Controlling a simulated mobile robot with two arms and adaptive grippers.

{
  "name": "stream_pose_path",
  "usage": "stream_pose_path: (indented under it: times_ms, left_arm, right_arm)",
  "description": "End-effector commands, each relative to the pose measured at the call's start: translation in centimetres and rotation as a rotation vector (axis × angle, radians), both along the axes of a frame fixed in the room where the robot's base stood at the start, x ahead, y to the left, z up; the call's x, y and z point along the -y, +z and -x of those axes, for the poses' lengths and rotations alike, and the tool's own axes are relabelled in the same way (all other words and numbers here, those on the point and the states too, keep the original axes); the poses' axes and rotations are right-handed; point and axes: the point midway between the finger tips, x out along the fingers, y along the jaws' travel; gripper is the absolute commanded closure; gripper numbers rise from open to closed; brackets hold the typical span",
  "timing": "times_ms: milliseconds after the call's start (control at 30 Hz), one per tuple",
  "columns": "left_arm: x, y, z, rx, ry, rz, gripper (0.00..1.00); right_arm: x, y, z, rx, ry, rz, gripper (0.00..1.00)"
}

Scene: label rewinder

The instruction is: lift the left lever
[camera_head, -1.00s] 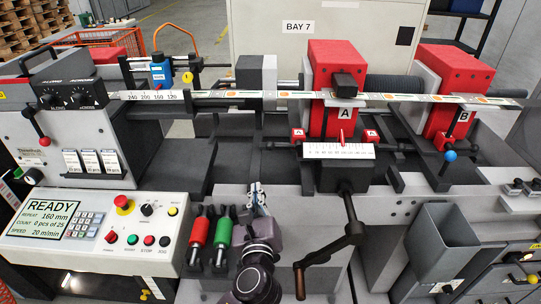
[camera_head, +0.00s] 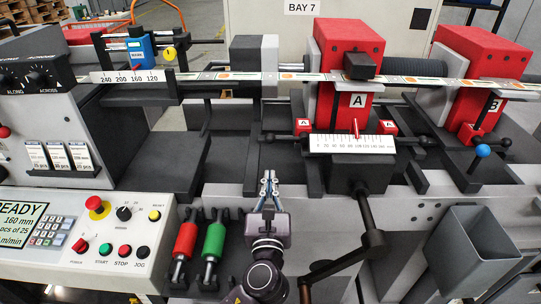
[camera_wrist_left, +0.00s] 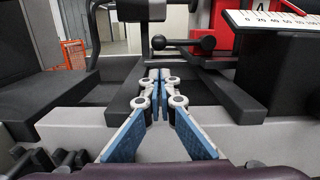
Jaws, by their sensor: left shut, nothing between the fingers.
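A dark lever with a black ball knob (camera_head: 269,137) sticks out to the left of the white scale (camera_head: 352,143) under red block A. A similar knob (camera_head: 424,142) is on the right. The left knob also shows in the left wrist view (camera_wrist_left: 158,42), above and beyond the fingertips. My left gripper (camera_head: 269,177) is shut and empty in front of the machine, below the left knob and apart from it. Its blue fingers meet in the left wrist view (camera_wrist_left: 159,78). My right gripper is not in view.
Red (camera_head: 185,240) and green (camera_head: 214,240) handles stand left of my gripper, beside the control panel (camera_head: 75,232). A crank handle (camera_head: 371,240) hangs to the right. A grey bin (camera_head: 470,255) is farther right. A blue-knobbed lever (camera_head: 482,151) is below block B.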

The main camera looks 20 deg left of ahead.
Motion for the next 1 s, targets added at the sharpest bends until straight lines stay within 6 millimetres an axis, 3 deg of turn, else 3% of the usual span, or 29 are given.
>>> stream_pose_path:
  times_ms: [267, 700, 1000]
  left_arm:
    - [-0.3, 0.2, -1.0, 0.000, 0.001, 0.000, 1.00]
    - [-2.4, 0.6, -8.1, 0.001, 0.000, -0.001, 1.00]
    - [-2.8, 0.5, -9.6, 0.000, 0.000, 0.002, 1.00]
  right_arm:
    - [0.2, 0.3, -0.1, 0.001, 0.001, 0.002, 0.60]
    - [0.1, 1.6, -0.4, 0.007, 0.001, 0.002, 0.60]
    - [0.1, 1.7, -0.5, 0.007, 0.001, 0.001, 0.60]
